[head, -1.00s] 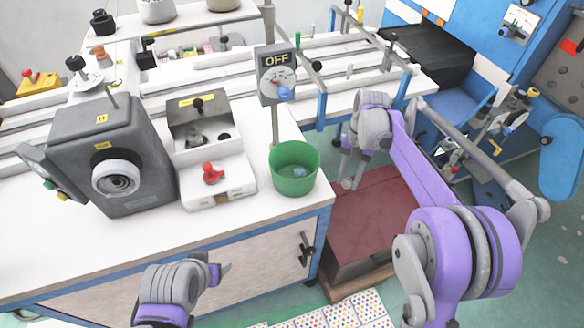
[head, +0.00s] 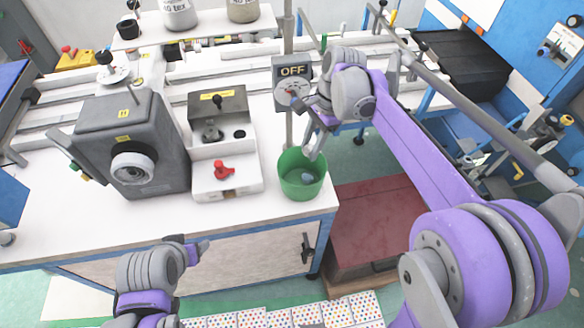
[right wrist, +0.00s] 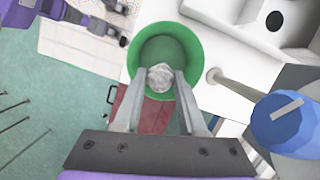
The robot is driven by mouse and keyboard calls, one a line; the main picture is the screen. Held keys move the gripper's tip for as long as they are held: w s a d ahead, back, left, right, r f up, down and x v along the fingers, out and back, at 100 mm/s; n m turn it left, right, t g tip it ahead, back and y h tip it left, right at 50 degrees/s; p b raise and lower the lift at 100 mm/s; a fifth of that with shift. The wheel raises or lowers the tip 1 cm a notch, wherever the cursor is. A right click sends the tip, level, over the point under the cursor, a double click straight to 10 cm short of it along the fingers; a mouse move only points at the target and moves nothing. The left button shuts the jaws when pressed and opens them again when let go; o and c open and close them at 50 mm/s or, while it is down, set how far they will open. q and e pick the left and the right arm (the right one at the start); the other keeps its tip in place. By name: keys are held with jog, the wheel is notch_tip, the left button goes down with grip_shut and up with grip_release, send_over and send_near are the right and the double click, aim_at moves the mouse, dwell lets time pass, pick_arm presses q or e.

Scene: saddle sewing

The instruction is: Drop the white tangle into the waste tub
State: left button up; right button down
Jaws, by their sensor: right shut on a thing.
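The waste tub is a green round tub (head: 290,183) at the front right corner of the white table. It also shows in the right wrist view (right wrist: 190,45). My right gripper (head: 314,152) points down over the tub's rim. In the right wrist view my right gripper (right wrist: 160,76) is shut on the white tangle (right wrist: 160,86), a crumpled pale lump that shows against the tub's opening. The tangle is hard to make out in the head view. My left gripper (head: 200,250) is low in front of the table; its jaw opening cannot be made out.
A small blue-grey thing (head: 307,177) shows inside the tub. A post with an OFF sign (head: 292,71) and a blue knob (right wrist: 284,120) stands close by the tub. A white unit with a red knob (head: 223,171) is left of it. A dark red box (head: 365,225) stands on the floor right.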

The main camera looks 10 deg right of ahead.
jog(key=shift+s+f, duration=0.1)
jog(key=shift+f, duration=0.5)
jog(key=shift+f+b, duration=1.35)
jog(key=shift+f, duration=1.1)
pick_arm(q)
jog(key=f, duration=0.1)
jog(key=s+f, duration=0.2)
jog(key=f, duration=0.1)
jog(key=shift+w, duration=0.1)
pick_arm(e)
jog(key=shift+c, duration=2)
grip_release()
jog(key=shift+r, duration=0.1)
pick_arm(q)
jog(key=shift+w+r+p, duration=0.15)
jog(key=shift+r+p, duration=0.15)
jog(key=shift+r, duration=0.15)
pick_arm(e)
jog(key=s+v, duration=0.1)
jog(key=v, duration=0.9)
jog(key=shift+w+r, duration=0.4)
jog(key=shift+w, duration=0.1)
jog(key=shift+d, duration=0.1)
